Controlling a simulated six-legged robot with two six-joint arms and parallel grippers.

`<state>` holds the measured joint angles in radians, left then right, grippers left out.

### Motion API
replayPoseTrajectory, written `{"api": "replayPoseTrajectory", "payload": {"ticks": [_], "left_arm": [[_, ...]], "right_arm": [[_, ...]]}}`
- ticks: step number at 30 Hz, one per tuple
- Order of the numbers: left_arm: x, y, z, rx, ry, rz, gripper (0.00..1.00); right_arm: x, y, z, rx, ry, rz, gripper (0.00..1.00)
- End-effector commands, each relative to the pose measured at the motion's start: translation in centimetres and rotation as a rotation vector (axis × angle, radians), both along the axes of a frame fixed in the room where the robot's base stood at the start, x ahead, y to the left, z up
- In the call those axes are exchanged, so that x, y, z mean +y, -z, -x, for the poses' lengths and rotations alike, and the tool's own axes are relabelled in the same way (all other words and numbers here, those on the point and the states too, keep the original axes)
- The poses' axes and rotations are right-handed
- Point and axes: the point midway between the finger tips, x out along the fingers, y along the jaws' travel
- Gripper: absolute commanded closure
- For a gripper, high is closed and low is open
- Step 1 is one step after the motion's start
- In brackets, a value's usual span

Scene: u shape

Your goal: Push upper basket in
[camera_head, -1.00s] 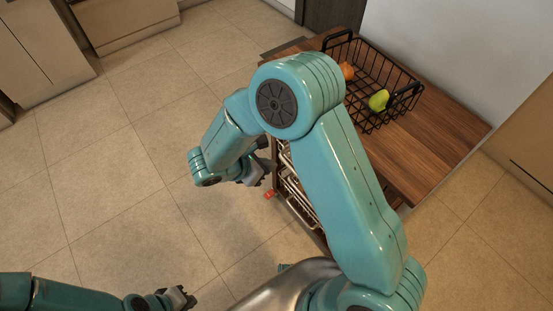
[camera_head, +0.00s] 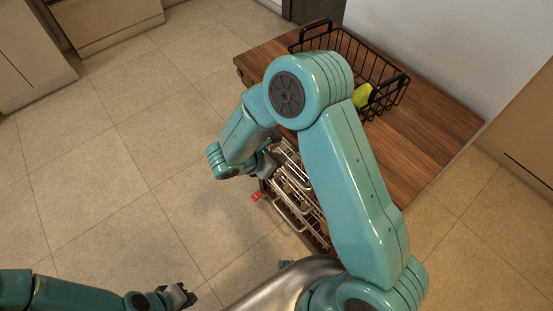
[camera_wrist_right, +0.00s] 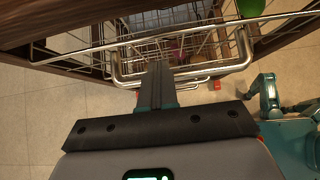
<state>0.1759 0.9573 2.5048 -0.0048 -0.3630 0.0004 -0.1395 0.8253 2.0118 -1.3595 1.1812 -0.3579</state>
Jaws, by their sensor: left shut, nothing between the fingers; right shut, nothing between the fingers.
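The upper basket (camera_head: 283,172) is a silver wire rack that sticks out from under the wooden counter in the head view. In the right wrist view its front wires (camera_wrist_right: 235,66) cross just beyond my fingers. My right gripper (camera_head: 270,164) is shut and empty at the rack's outer side in the head view. Its closed fingers (camera_wrist_right: 158,82) overlap the front wires in the right wrist view; I cannot tell whether they touch. My left gripper (camera_head: 187,295) is shut and empty at the lower left, away from the rack.
A black wire basket (camera_head: 385,73) with a green fruit (camera_head: 362,96) stands on the wooden counter (camera_head: 425,125). A red part (camera_head: 257,196) shows low beside the rack. A white wall is behind the counter. Tiled floor at left is clear.

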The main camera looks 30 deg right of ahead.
Motion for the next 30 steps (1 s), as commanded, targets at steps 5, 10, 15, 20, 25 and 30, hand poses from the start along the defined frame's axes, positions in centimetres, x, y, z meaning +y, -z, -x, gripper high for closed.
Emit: {"api": "replayPoseTrajectory", "payload": {"ticks": [5,10,15,20,25,30], "left_arm": [[0.0,0.0,0.0,0.000,0.000,0.000,1.00],[0.0,0.1,0.0,0.000,0.000,0.000,1.00],[0.0,1.1,0.0,0.000,0.000,0.000,1.00],[0.0,1.8,0.0,0.000,0.000,0.000,1.00],[0.0,1.8,0.0,0.000,-0.001,0.000,1.00],[0.0,1.8,0.0,0.000,0.000,0.000,1.00]], "right_arm": [[0.2,0.2,0.0,0.000,-0.003,-0.004,1.00],[0.3,0.2,0.0,0.000,-0.003,-0.005,1.00],[-2.0,0.5,-0.1,0.000,0.004,-0.004,1.00],[-4.6,0.4,-0.3,0.000,0.002,-0.003,1.00],[-5.4,0.2,-0.4,0.002,0.001,0.000,1.00],[-5.5,0.1,-0.4,0.001,0.001,0.001,1.00]]}}
